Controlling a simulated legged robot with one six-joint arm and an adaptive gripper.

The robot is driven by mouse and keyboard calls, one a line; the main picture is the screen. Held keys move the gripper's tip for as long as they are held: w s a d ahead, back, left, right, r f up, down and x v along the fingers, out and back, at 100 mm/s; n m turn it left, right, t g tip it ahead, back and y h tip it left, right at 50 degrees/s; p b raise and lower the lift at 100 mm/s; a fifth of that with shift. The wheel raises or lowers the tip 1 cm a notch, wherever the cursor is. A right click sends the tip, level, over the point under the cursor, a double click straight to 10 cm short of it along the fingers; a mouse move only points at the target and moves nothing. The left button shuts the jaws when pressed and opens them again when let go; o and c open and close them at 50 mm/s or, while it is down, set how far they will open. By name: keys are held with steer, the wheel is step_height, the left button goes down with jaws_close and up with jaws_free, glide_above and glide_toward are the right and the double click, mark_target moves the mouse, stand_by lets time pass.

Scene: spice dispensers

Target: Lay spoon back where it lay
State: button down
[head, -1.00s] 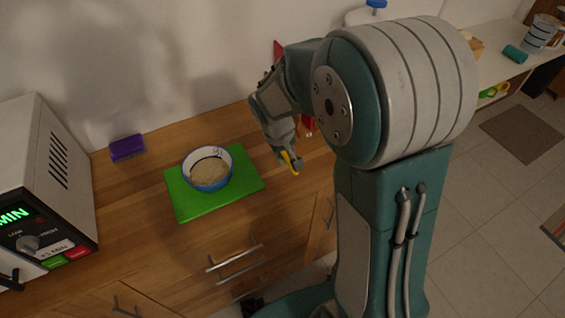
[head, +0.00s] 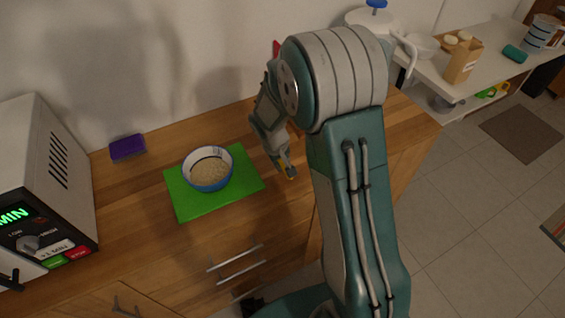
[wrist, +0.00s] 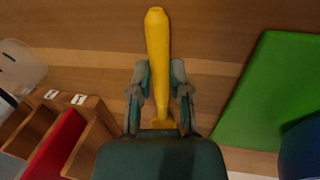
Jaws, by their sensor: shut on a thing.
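My gripper (head: 284,165) is shut on a yellow spoon (wrist: 157,50), over the wooden counter just right of the green board. In the wrist view, the fingers (wrist: 160,80) pinch the spoon, and its yellow shaft points away from the gripper. The spoon's far part near the palm is mostly hidden. In the head view only a small yellow bit shows at the fingertips. I cannot tell whether the spoon touches the counter.
A blue-and-white bowl (head: 208,172) of beige grains stands on the green board (head: 190,206). A purple sponge (head: 127,147) and a microwave (head: 40,180) are at left. The wrist view shows a wooden rack with a red part (wrist: 55,143). Bare counter (wrist: 60,50) lies around the spoon.

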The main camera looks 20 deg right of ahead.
steer(key=c, duration=0.6)
jaws_free()
steer(key=v, duration=1.1)
steer(key=s+d+r+m+t+y, duration=0.1)
steer(key=s+d+r+t, duration=0.15)
steer(key=s+r, duration=0.9)
steer(key=shift+s+a+r+m+t+y, duration=0.1)
steer(key=shift+s+r+m+t+y, duration=0.3)
steer(key=shift+s, duration=1.45)
steer(key=shift+s+a+r+t+y, duration=0.15)
steer(key=shift+s+r+t, duration=0.55)
steer(key=shift+s, duration=1.2)
steer(key=shift+s+a+r+m+t+y, duration=0.2)
steer(key=shift+s+r, duration=0.55)
steer(key=shift+s, duration=1.1)
steer(key=shift+d, duration=0.1)
